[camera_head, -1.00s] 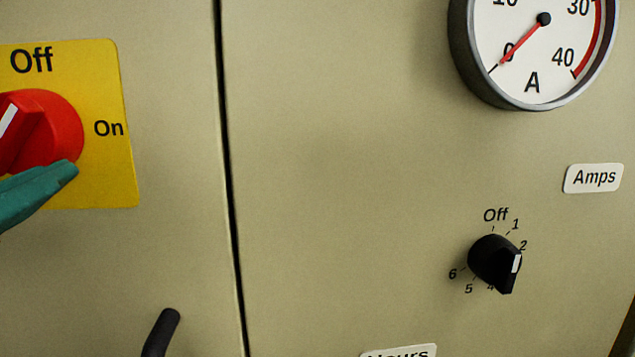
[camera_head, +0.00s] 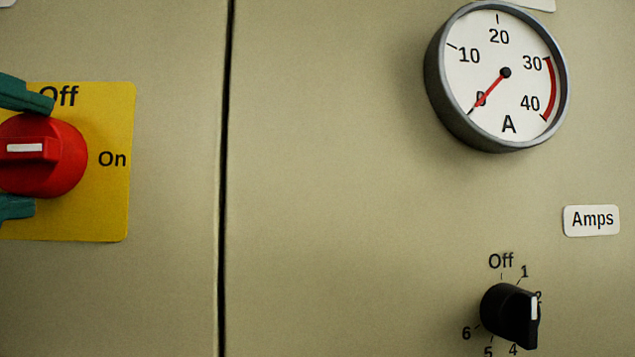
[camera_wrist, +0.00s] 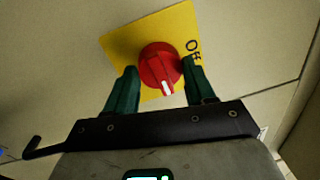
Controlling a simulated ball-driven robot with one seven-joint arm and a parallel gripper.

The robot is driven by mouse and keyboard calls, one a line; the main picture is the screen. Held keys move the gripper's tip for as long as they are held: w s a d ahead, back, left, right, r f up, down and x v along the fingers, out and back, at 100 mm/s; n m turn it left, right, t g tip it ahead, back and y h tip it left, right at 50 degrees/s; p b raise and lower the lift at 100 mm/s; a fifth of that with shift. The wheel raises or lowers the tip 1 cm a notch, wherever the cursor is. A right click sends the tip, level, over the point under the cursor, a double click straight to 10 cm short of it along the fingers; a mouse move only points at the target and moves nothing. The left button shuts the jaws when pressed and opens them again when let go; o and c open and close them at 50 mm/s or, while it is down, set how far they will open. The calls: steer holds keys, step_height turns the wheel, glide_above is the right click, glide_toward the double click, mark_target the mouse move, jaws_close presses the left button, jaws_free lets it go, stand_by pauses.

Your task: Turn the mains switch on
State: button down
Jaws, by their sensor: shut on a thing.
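The mains switch is a round red knob (camera_head: 66,165) with a white-marked bar, on a yellow plate (camera_head: 110,215) at the left of the head view. "Off" is printed above the knob and "On" to its right. In the wrist view the red knob (camera_wrist: 157,66) sits between the two fingers of my gripper (camera_wrist: 160,85). The left part of the plate is cut off in the head view.
A round ammeter (camera_head: 515,85) has its red needle near 0. An "Amps" label (camera_head: 592,220) and a black rotary selector (camera_head: 512,315) are lower right. A dark vertical seam (camera_head: 223,180) divides the cabinet front. The panel between seam and dials is bare.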

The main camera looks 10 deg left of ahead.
steer(key=shift+m, duration=0.4)
steer(key=shift+c, duration=2)
jaws_free()
steer(key=r+b+v, duration=0.1)
steer(key=v, duration=0.9)
steer(key=shift+s+f, duration=0.35)
steer(key=shift+f, duration=0.2)
steer(key=shift+d, duration=0.1)
